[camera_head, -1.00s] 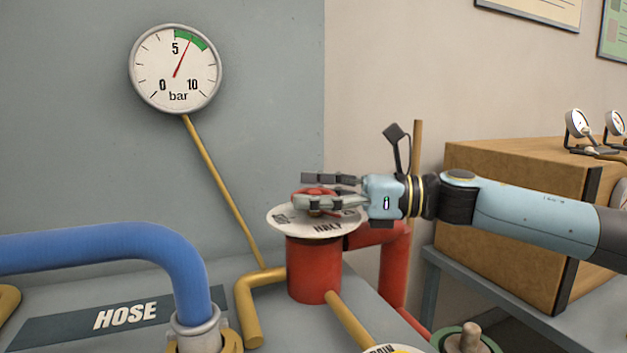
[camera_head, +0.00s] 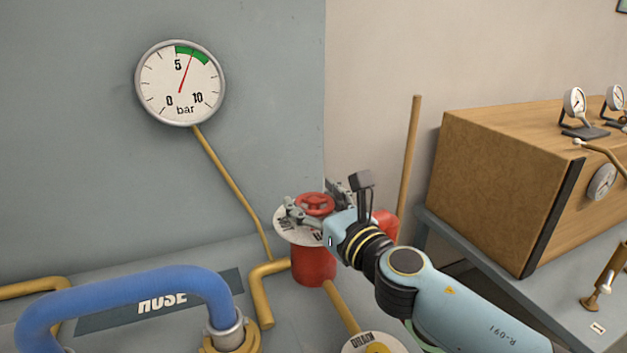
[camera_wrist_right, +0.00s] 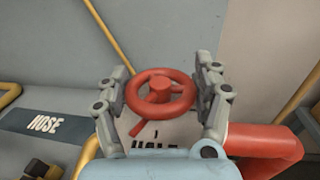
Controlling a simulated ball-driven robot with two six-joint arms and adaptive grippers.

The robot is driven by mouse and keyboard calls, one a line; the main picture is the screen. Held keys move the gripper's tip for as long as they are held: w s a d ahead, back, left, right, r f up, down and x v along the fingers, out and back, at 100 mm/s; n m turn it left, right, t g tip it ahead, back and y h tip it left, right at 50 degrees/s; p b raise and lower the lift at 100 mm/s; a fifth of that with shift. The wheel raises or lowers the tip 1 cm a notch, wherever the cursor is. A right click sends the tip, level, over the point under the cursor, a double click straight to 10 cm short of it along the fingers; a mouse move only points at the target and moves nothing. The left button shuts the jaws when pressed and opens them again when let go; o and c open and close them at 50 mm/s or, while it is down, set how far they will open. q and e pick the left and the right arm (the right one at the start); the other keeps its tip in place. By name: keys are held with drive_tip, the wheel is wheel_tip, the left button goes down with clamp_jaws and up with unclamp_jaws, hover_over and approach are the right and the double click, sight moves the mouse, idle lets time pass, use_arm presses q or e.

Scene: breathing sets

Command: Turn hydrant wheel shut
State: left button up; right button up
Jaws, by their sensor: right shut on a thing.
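The red hydrant wheel (camera_head: 316,204) sits on top of the red hydrant (camera_head: 313,266), above a round white plate (camera_head: 285,236) with partly hidden lettering. My right gripper (camera_head: 312,202) is shut on the wheel, reaching in from the front right. In the right wrist view, the wheel (camera_wrist_right: 160,108) lies between the two grey fingers, one at its left and one at its right rim. The pressure gauge (camera_head: 180,83) on the wall has its red needle a little above 5 bar, at the green band. My left gripper is not in view.
A blue hose pipe (camera_head: 125,287) arches at the front left beside the HOSE label (camera_head: 163,302). A drain plate (camera_head: 375,343) is at the bottom. A wooden box (camera_head: 500,185) with gauges stands on a bench to the right. A thin upright rod (camera_head: 409,155) stands behind my arm.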

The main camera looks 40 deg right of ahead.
drive_tip(key=m+h, duration=0.2)
drive_tip(key=h, duration=0.2)
drive_tip(key=shift+m+g, duration=0.3)
drive_tip(key=shift+g, duration=0.1)
drive_tip(key=shift+m+g+h+b, duration=0.35)
drive_tip(key=shift+m+g+h, duration=0.35)
drive_tip(key=shift+m+h, duration=0.65)
drive_tip(key=shift+h, duration=0.45)
drive_tip(key=o, duration=1.2)
drive_tip(key=shift+d+n, duration=0.1)
drive_tip(key=shift+n, duration=0.15)
